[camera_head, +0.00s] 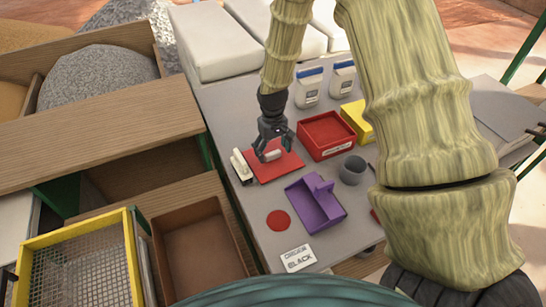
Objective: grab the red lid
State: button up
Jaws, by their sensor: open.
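The red lid (285,169) looks like a flat red square with a pale handle (271,156) on top. It lies on the grey table, left of an open red box (325,136). My gripper (273,151) points down over the lid and is open. Its fingers are close to the pale handle, seemingly one on each side; I cannot tell whether they touch it. The gripper hides the lid's far part.
A pale block (241,167) stands just left of the lid. A purple tray (313,205), grey cup (353,169), red disc (278,220) and yellow box (357,119) are nearby. White bottles (308,88) stand behind. My arm hides part of the right side.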

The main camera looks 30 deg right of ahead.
jog(key=shift+f, duration=0.95)
jog(key=c, duration=1.2)
jog(key=shift+o, duration=0.2)
jog(key=shift+r, duration=0.2)
